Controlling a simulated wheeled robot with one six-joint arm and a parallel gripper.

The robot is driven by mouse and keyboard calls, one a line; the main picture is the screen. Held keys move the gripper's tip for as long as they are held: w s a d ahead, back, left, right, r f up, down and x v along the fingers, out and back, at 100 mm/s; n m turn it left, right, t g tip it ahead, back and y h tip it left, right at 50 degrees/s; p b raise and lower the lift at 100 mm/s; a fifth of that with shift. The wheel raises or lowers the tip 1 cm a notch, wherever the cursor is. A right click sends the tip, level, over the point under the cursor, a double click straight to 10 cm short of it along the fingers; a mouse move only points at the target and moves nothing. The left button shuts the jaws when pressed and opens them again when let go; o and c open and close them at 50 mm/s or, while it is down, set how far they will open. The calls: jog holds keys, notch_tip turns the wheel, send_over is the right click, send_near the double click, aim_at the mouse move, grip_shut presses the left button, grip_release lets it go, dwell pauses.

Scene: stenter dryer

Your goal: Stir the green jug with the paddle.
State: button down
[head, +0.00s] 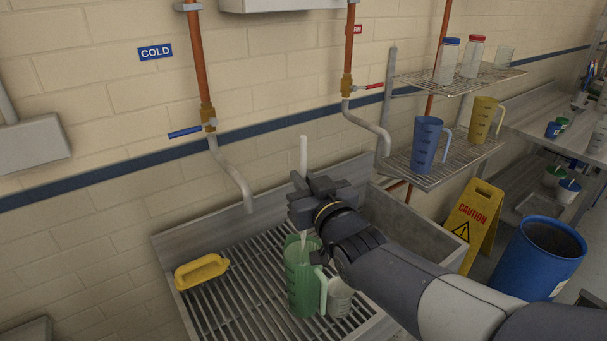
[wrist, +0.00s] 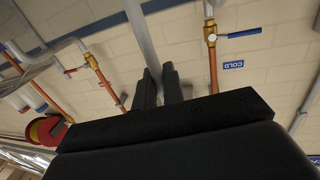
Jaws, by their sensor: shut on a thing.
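The green jug (head: 300,285) stands upright on the slatted sink grate in the head view, its handle to the right. My gripper (head: 307,190) is above the jug, shut on the pale paddle (head: 303,158). The paddle is near upright; its top sticks up above the jaws and its lower shaft goes down toward the jug's mouth. Its lower end is hidden, so I cannot see how deep it reaches. In the wrist view the paddle (wrist: 143,40) runs up between the dark fingers (wrist: 158,88).
A clear beaker (head: 340,298) stands close right of the jug. A yellow scoop-like thing (head: 201,270) lies left on the grate (head: 240,310). Cold (head: 230,175) and hot (head: 370,125) spouts hang behind. A blue jug (head: 425,145) and yellow jug (head: 482,118) stand on the wire shelf.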

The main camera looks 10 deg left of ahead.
aim_at(304, 239)
jog(key=shift+f+b, duration=7.5)
jog(key=shift+b, duration=0.05)
jog(key=shift+d, duration=0.1)
